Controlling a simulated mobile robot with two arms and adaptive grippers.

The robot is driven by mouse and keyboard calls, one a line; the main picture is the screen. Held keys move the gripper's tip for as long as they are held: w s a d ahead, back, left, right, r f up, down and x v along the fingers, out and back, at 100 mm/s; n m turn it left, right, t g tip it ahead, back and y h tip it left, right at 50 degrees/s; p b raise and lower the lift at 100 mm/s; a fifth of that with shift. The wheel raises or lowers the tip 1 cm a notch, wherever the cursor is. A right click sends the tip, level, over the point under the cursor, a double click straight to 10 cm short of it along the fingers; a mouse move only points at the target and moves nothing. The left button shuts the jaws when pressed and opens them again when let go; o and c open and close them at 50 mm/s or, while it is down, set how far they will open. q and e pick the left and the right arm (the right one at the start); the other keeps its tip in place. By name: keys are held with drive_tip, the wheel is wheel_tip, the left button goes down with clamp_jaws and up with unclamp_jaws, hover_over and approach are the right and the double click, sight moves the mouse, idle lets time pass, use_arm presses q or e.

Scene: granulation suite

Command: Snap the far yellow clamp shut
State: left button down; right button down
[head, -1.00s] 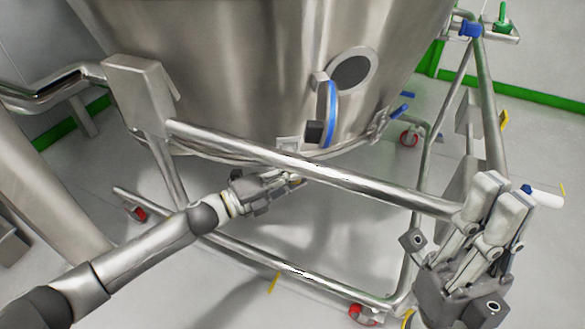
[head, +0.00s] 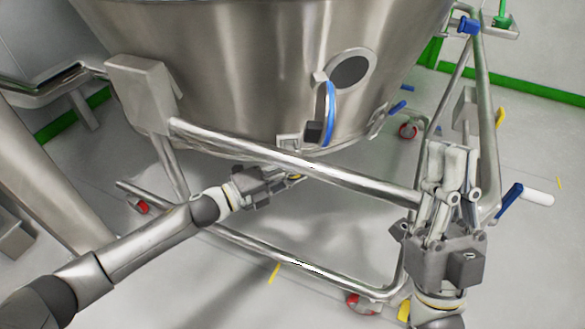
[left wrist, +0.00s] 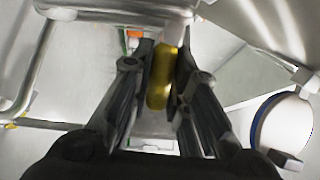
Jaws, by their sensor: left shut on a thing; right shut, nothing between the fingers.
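A yellow clamp handle (left wrist: 160,78) stands between the two dark fingers of my left gripper (left wrist: 158,85) in the left wrist view. The fingers are shut on it; which of the clamps it belongs to, I cannot tell. In the head view my left gripper (head: 292,178) reaches in under the steel bowl (head: 250,70), behind the front frame bar, and its fingertips are mostly hidden. My right gripper (head: 450,150) is upright, shut and empty, at the right end of the front bar, apart from the left one.
The front frame bar (head: 300,166) crosses before my left arm, and a lower bar (head: 300,268) runs beneath. A blue lever (head: 509,201) and a white handle (head: 537,196) are right of my right gripper. A blue-edged round fitting (head: 329,112) sits on the bowl.

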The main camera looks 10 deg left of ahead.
use_arm(q)
drive_tip(key=shift+f, duration=0.15)
drive_tip(key=c, duration=1.7)
unclamp_jaws()
drive_tip(key=v, duration=1.2)
drive_tip(key=shift+s, duration=0.1)
